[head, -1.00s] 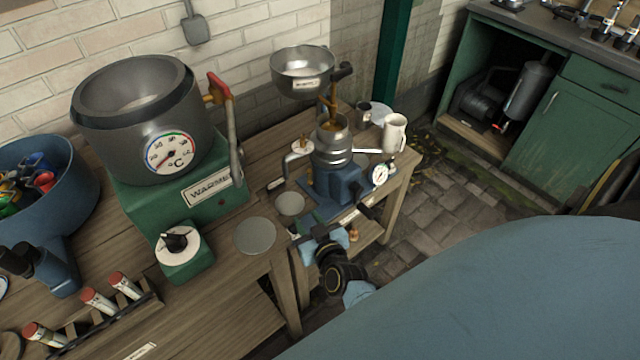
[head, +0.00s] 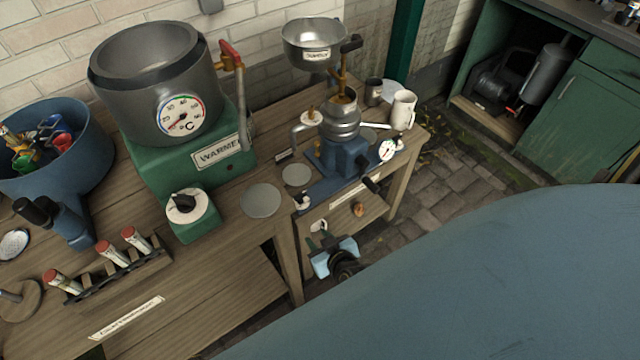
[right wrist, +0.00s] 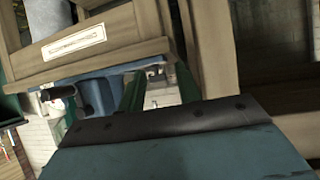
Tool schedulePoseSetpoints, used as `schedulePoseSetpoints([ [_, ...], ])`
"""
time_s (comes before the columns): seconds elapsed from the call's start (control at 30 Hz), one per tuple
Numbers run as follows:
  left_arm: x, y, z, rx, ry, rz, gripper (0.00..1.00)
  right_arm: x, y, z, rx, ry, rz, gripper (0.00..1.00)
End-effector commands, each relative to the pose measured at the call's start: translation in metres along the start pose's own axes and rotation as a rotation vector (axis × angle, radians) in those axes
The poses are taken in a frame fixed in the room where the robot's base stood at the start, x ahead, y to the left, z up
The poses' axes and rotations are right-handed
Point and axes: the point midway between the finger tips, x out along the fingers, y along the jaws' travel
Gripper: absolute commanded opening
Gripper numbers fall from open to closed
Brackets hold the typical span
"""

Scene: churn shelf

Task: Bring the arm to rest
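My right gripper (head: 334,250) is in front of the bench, low, just below the drawer with the round wooden knob (head: 358,209). Its two fingers stand apart with nothing between them. It also shows in the right wrist view (right wrist: 160,85), with the fingers spread. It looks clear of the bench, though the exact gap is hard to tell. My left gripper is not in view.
The wooden bench bears a green warmer with a grey pot (head: 150,85), a blue separator (head: 346,157) with a steel bowl (head: 314,40), a white mug (head: 403,110), a tube rack (head: 118,272) and a blue tub (head: 60,160). Paved floor (head: 440,190) lies open to the right.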

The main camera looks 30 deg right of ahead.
Motion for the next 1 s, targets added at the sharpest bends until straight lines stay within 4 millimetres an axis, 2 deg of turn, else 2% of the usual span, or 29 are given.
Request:
schedulePoseSetpoints([
  [0.37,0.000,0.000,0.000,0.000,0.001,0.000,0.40,0.000,0.000,0.000,0.000,0.000,0.000,0.34],
  [0.47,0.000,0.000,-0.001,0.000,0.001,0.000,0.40,-0.002,-0.002,0.012,-0.005,-0.029,-0.010,0.34],
  [0.57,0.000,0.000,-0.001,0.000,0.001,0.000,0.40,-0.009,-0.008,0.051,-0.023,-0.118,-0.043,0.34],
  [0.67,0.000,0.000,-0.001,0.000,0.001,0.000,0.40,-0.028,-0.013,0.113,-0.052,-0.271,-0.087,0.34],
  [0.7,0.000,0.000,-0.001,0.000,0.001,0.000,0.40,-0.040,-0.013,0.142,-0.067,-0.343,-0.103,0.34],
  [0.8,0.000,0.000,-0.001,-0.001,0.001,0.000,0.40,-0.076,-0.007,0.210,-0.106,-0.523,-0.131,0.34],
  [0.9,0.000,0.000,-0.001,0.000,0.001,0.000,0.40,-0.115,0.006,0.265,-0.143,-0.683,-0.140,0.34],
  [1.0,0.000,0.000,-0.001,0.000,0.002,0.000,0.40,-0.151,0.020,0.304,-0.176,-0.808,-0.138,0.34],
])
